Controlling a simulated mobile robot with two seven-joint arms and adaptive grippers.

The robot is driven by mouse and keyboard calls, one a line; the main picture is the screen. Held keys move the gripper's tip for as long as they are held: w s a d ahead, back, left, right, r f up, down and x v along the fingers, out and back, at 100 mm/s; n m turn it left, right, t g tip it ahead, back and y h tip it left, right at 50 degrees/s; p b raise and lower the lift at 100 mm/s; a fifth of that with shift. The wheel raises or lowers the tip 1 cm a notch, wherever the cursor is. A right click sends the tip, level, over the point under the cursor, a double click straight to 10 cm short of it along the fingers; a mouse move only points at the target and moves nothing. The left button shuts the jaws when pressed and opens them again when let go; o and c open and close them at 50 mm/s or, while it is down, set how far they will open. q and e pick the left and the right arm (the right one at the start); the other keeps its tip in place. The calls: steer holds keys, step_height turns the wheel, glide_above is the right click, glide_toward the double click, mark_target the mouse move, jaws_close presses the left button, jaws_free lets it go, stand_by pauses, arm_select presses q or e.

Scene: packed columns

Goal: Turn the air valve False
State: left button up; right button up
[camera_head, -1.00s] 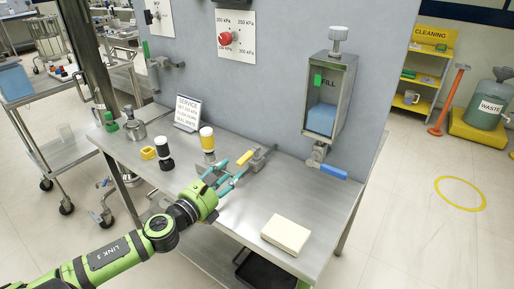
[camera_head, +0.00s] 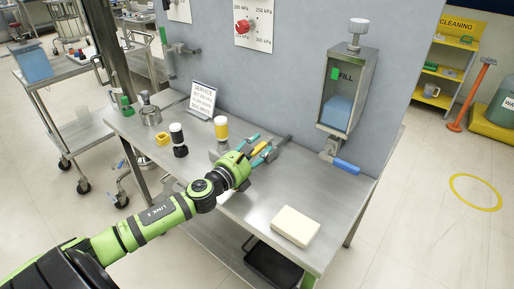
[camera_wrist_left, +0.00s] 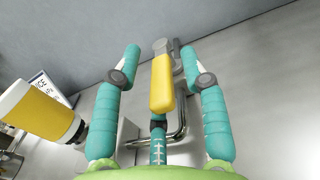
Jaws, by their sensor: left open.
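The likely air valve is a pipe fitting at the back of the steel bench with a yellow lever handle (camera_head: 259,148). In the left wrist view the yellow handle (camera_wrist_left: 162,85) lies lengthwise between my two teal fingers, with a visible gap on each side. My left gripper (camera_head: 263,149) is open around the handle and apart from it. The grey pivot (camera_wrist_left: 163,46) shows beyond the handle. A grey bent pipe (camera_wrist_left: 180,125) shows below it. My right gripper is not in view.
A yellow bottle (camera_head: 221,128) and a black-and-white bottle (camera_head: 178,140) stand left of my gripper. A service sign (camera_head: 203,97) stands behind them. A blue-handled valve (camera_head: 346,166) sits under the fill box (camera_head: 347,95). A cream block (camera_head: 295,226) lies on the bench's front right.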

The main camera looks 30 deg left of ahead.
arm_select(q)
steer(key=c, duration=0.7)
jaws_close()
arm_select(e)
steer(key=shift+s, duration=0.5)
arm_select(q)
steer(key=shift+r, duration=0.1)
